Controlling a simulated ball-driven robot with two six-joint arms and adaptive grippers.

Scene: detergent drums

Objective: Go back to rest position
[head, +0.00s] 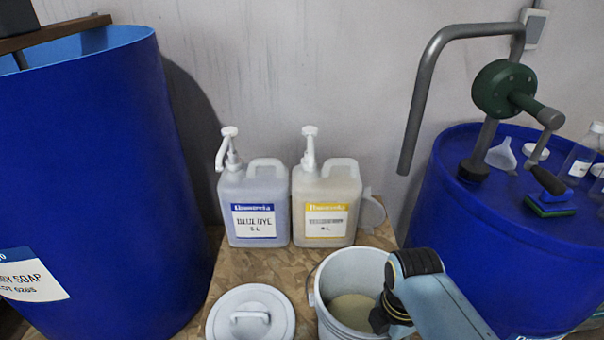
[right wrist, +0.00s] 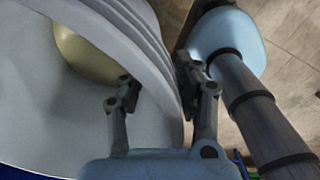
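My right arm comes in from the lower right in the head view, over the right side of a white bucket (head: 340,274) with pale yellowish contents (head: 352,308). I cannot tell whether either finger touches the wall. The yellowish contents also show in that view (right wrist: 82,52). My left gripper is in neither view.
Beside the bucket lies a white lid (head: 235,322). Behind stand a blue-dye jug (head: 240,190) and a yellow-labelled jug (head: 318,188), both with pumps. Large blue drums stand left (head: 90,170) and right (head: 480,260); the right one carries a crank pump (head: 503,88), funnel and bottles.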

